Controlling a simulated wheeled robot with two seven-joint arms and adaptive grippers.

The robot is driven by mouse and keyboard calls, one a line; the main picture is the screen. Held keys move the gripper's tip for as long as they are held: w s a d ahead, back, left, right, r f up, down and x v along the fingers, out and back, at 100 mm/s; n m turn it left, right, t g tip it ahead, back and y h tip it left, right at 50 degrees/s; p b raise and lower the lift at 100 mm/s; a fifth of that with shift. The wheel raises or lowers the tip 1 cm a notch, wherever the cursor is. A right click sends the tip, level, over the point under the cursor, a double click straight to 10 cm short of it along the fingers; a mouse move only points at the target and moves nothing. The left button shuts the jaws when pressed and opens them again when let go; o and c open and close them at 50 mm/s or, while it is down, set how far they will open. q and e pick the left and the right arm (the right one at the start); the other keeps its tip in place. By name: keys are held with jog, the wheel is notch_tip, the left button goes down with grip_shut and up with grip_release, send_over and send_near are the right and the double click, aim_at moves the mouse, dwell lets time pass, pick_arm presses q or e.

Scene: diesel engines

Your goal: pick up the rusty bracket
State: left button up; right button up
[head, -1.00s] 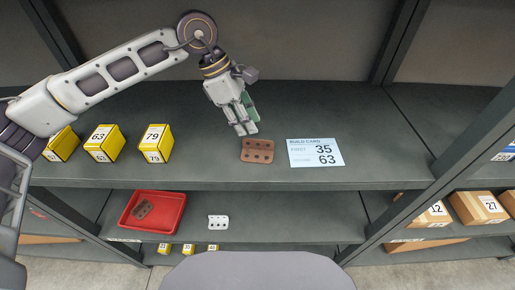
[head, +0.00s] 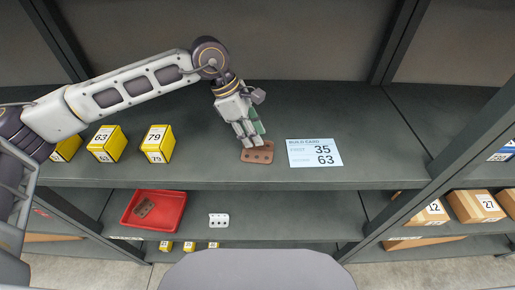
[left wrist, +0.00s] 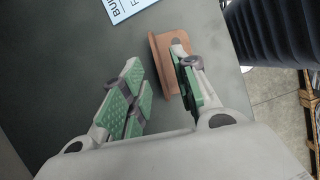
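A rusty brown bracket (head: 258,156) with holes lies on the upper shelf, left of the build card. My left gripper (head: 251,140) is directly above and behind it, pointing down, with its fingertips at or near the bracket's back edge. In the left wrist view the green-padded fingers (left wrist: 158,90) are spread apart with a gap between them. The bracket (left wrist: 158,62) shows beyond and partly under the right-hand finger, which hides some of it. I cannot tell whether the finger touches it. My right gripper is not in view.
The build card (head: 314,153) reading 35 and 63 lies right of the bracket. Several yellow numbered boxes (head: 157,144) stand at left. A white bracket (head: 218,220) is on the lower shelf. A shelf post (head: 450,160) rises at right, with cardboard boxes (head: 475,206) beyond.

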aim_at(257, 151)
pick_arm(q)
jog(key=shift+p+x, duration=0.35)
jog(key=shift+x, duration=1.05)
jog(key=shift+c, duration=0.3)
grip_shut()
